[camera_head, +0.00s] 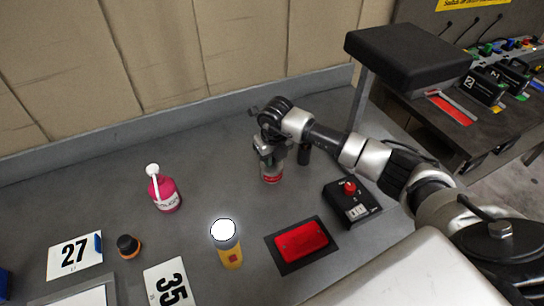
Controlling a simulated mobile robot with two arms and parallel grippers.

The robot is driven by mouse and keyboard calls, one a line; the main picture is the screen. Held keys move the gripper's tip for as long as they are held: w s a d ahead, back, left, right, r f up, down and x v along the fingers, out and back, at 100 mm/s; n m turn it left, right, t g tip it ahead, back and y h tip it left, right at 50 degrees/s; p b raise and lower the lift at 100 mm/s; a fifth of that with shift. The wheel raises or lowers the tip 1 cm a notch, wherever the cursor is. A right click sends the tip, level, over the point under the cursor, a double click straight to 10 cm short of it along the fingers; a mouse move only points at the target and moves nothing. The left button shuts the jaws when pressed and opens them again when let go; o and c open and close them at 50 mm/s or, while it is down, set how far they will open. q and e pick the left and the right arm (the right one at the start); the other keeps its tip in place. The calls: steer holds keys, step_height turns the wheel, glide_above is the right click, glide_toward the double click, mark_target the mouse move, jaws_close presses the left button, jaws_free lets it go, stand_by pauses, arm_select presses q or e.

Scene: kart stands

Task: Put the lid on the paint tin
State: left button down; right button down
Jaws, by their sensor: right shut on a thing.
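The paint tin (272,175) appears to be the small grey container with a red band, upright on the grey table near the middle. My right gripper (268,150) comes in from the right and points down right over its top. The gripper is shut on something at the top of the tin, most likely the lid. The gripper hides the lid and the tin's rim, so I cannot tell whether the lid touches the tin. My left gripper is not in view.
A pink bottle (164,192), an orange-black jar (128,246), a yellow torch (230,256), a red block on a dark mat (302,241) and a black box with a red button (352,205) stand around. Number cards (75,256) lie at left. A black raised stand (410,55) is at right.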

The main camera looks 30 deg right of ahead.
steer(key=c, duration=0.9)
jaws_free()
steer(key=shift+o, duration=0.6)
steer(key=o, duration=0.4)
steer(key=shift+r, duration=0.15)
steer(key=shift+r+p, duration=2.25)
steer(key=shift+r, duration=1.1)
